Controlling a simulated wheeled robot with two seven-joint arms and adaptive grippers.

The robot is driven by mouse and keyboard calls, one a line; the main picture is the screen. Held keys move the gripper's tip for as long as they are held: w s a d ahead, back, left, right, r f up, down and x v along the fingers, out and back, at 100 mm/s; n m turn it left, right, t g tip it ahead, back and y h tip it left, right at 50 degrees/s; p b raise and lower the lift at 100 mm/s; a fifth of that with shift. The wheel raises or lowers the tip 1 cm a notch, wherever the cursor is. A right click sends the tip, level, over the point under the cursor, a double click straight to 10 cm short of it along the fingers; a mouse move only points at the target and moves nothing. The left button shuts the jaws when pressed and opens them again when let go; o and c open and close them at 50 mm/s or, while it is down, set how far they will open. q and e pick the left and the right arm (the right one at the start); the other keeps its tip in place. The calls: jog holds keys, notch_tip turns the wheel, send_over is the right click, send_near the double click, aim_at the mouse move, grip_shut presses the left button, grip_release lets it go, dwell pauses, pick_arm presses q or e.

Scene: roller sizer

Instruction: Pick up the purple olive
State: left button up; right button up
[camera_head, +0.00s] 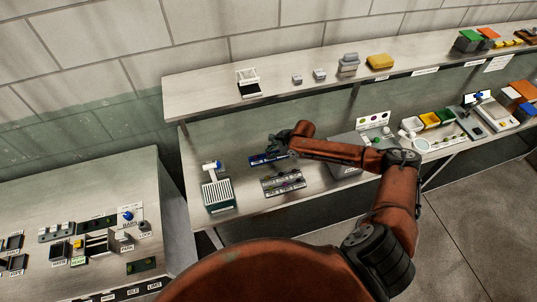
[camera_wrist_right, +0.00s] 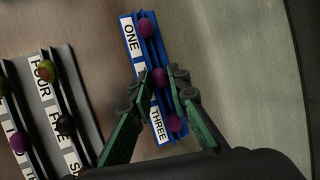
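A blue rack (camera_wrist_right: 140,42) with labels ONE and THREE holds a purple olive (camera_wrist_right: 146,28) at the top, another purple olive (camera_wrist_right: 161,75) in the middle and another purple olive (camera_wrist_right: 173,122) near THREE. The middle label is hidden. The blue rack (camera_head: 262,159) also shows on the bench in the head view. My right gripper (camera_wrist_right: 166,88) is open, with its fingers on either side of the rack near the middle olive. Nothing is gripped. The right gripper (camera_head: 281,147) partly covers the rack in the head view. My left gripper is not in view.
A green ribbed device (camera_head: 219,195) stands left on the bench. A shelf (camera_head: 205,90) runs above.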

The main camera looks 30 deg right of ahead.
jog(key=shift+c, duration=1)
